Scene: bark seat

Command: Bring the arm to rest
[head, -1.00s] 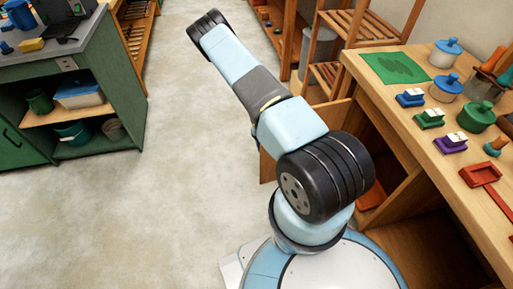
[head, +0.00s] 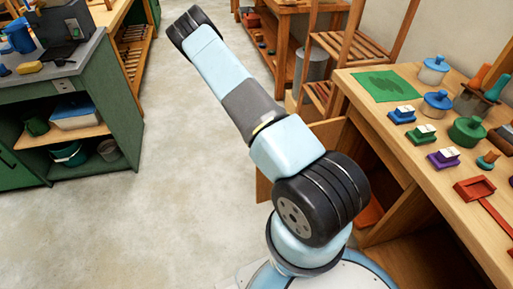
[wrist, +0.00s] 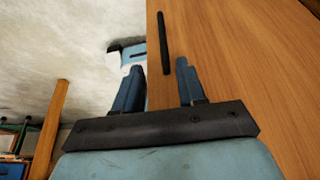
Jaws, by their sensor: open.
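My arm (head: 222,75) reaches up and away from my base in the head view, bent at a large black joint (head: 322,198). Its far end at the upper left hides my gripper in that view. In the wrist view my gripper (wrist: 159,64) is open, with two blue fingers apart and nothing between them. Beyond the fingers is a wooden panel (wrist: 235,80) with a dark bar-shaped handle (wrist: 163,42). A small white and blue part shows behind the left finger; I cannot tell what it is.
A wooden bench (head: 425,185) at the right holds a green mat (head: 387,85), lidded pots and colored blocks. An open wooden door (head: 328,135) stands below it, close to my arm. A green cabinet (head: 105,100) is at the left. The floor (head: 175,180) between is clear.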

